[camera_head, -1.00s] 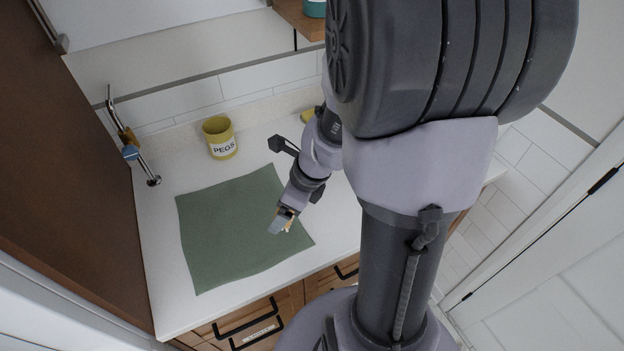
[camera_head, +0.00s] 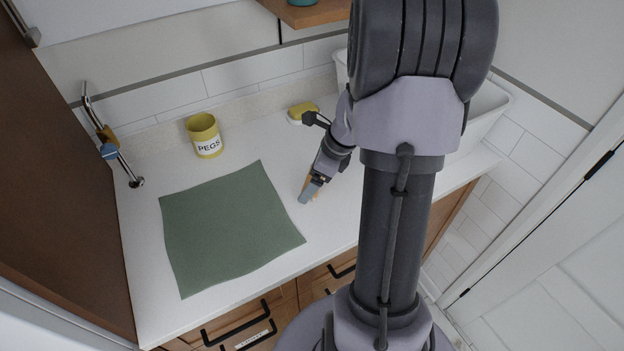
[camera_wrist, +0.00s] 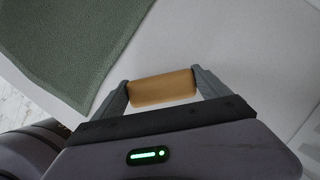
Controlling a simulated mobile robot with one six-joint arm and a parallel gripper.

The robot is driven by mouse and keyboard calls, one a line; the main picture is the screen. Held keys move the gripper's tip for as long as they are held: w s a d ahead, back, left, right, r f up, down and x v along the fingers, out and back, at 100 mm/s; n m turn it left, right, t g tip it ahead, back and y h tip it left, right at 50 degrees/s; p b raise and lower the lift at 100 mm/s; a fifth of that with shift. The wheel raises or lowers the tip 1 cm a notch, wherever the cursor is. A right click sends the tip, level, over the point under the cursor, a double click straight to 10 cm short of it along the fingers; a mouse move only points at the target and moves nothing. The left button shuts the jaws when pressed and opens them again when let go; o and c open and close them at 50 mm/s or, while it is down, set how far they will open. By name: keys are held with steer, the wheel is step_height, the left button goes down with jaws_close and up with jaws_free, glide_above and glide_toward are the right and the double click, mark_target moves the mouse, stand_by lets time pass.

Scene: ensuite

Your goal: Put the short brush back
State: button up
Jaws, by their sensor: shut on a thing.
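My gripper (camera_head: 308,193) is low over the white counter, just right of the green cloth. It is shut on a tan, wooden-looking piece, which I take to be the short brush (camera_wrist: 162,88). In the wrist view the piece lies crosswise between the two grey fingers. Its bristles do not show, and most of it is hidden in the head view. A yellow cup marked PEGS (camera_head: 205,136) stands upright behind the cloth. No brush shows above its rim.
The green cloth (camera_head: 228,228) lies flat on the counter (camera_head: 145,285). At the left is a slim metal rod (camera_head: 88,103) with brown and blue pieces. A yellow item in a dish (camera_head: 303,110) and a white basin (camera_head: 492,108) are at the back right. A wooden shelf (camera_head: 318,14) overhangs.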

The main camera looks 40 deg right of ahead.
steer(key=o, duration=1.1)
steer(key=shift+o, duration=0.2)
